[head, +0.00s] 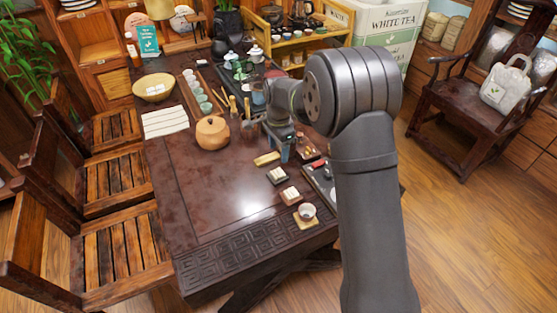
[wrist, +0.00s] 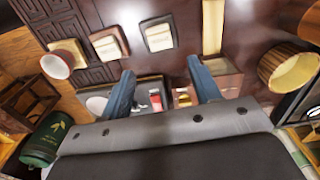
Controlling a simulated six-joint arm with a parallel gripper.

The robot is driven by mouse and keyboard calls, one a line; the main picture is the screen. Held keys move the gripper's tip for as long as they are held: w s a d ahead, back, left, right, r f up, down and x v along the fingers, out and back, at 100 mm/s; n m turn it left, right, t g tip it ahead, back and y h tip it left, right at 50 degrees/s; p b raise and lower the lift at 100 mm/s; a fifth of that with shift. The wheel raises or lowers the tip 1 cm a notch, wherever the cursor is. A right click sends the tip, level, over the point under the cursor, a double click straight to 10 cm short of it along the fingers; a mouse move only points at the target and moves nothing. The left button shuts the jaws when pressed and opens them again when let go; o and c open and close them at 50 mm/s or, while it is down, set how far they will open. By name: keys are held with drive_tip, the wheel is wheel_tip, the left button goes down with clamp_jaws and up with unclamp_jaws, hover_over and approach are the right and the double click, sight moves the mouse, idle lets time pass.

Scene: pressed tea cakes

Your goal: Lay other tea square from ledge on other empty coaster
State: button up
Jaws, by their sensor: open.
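My gripper (wrist: 161,66) is open, its two blue-grey fingers apart with nothing held between them. In the head view my gripper (head: 284,150) hangs over the table's right side. Beyond the fingers, in the wrist view, a dark tray (wrist: 140,84) holds a red piece (wrist: 155,100) and other small items, partly hidden by my gripper. I cannot clearly make out a ledge or tea square there.
A white cup (head: 307,211) stands on a wooden mat at the table's near right. A yellow bamboo piece (head: 267,158) lies beyond the coasters. A round clay pot (head: 212,133) stands to the left. The table's near left part is clear.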

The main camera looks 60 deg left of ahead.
sight(278, 172)
wheel_tip(278, 172, up, 3)
drive_tip(key=shift+f, duration=0.2)
wheel_tip(278, 172, down, 12)
drive_tip(key=shift+f, duration=0.1)
drive_tip(key=shift+a+r, duration=0.1)
drive_tip(key=shift+r, duration=1.75)
